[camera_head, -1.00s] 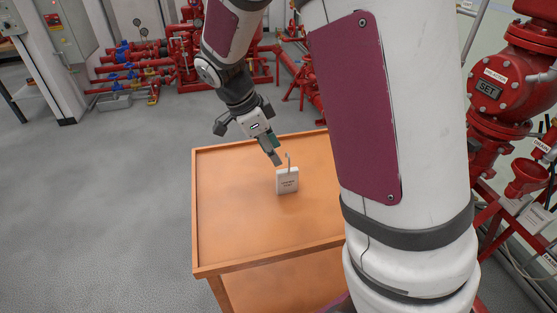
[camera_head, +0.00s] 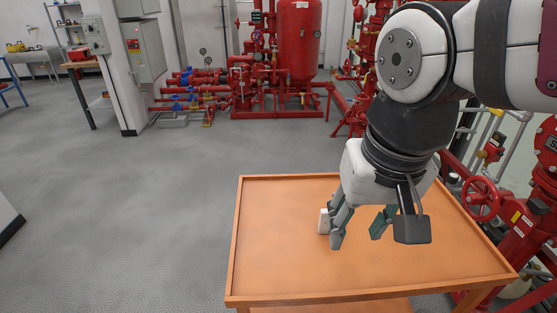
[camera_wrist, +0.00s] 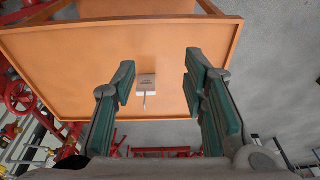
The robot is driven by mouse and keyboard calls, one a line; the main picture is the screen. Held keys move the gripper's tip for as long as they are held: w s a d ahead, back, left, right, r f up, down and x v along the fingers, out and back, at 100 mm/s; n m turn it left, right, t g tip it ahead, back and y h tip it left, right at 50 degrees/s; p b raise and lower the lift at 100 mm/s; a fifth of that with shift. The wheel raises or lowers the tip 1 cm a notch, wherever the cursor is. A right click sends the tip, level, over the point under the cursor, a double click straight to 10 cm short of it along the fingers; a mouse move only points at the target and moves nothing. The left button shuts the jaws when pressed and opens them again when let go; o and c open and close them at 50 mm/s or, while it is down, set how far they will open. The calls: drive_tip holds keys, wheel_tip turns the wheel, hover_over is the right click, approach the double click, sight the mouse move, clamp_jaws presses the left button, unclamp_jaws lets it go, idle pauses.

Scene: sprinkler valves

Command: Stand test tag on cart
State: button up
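The test tag is a small white block with a thin stem. My gripper is open and empty, pointing down over the cart, just right of the tag in that view. In the wrist view the tag (camera_wrist: 147,81) appears between the two spread green-padded fingers of my gripper (camera_wrist: 158,66), nearer the left one. The fingers look apart from the tag. The writing on it is too small to read.
The cart top has a raised rim and is otherwise clear. Red pipework with a tank (camera_head: 297,45) stands behind, and a red handwheel (camera_head: 481,198) with more pipes is at the right. Grey floor (camera_head: 120,215) is open at the left.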

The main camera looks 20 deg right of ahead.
drive_tip(key=s+n, duration=0.1)
drive_tip(key=s+a+n, duration=0.1)
drive_tip(key=s+n, duration=0.1)
drive_tip(key=shift+s+a+f+t, duration=0.1)
drive_tip(key=shift+s+f+t, duration=0.1)
drive_tip(key=shift+t, duration=0.1)
wheel_tip(320, 180, up, 6)
drive_tip(key=t+p, duration=0.1)
drive_tip(key=p, duration=0.4)
drive_tip(key=shift+r, duration=0.2)
idle(0.4)
